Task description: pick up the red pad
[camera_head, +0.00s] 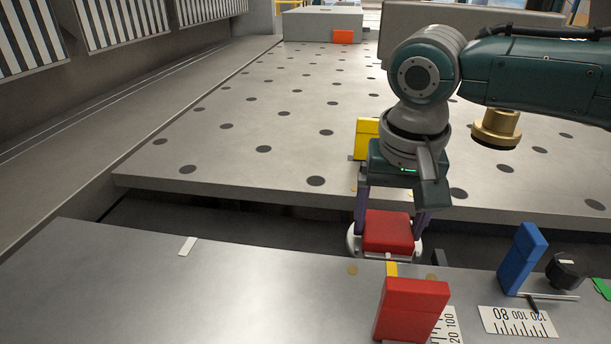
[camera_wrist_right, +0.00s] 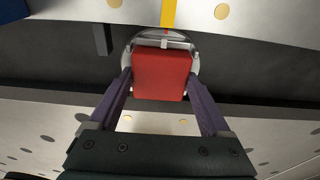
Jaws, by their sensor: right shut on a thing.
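The red pad (camera_head: 388,232) is a small red block with a round pale metal piece around its lower part, at the gap between the front plate and the perforated table. My right gripper (camera_head: 391,217) reaches down over it, with one purple finger on each side. In the right wrist view the red pad (camera_wrist_right: 162,73) sits between the fingertips of the right gripper (camera_wrist_right: 159,82), which is shut on it. The pad's underside is hidden. My left gripper is not in view.
A red upright block (camera_head: 410,309) stands close in front on the plate, with a blue block (camera_head: 522,258) and black knob (camera_head: 565,270) to its right. A yellow block (camera_head: 366,137) is behind my gripper. The left of the front plate (camera_head: 150,295) is mostly clear.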

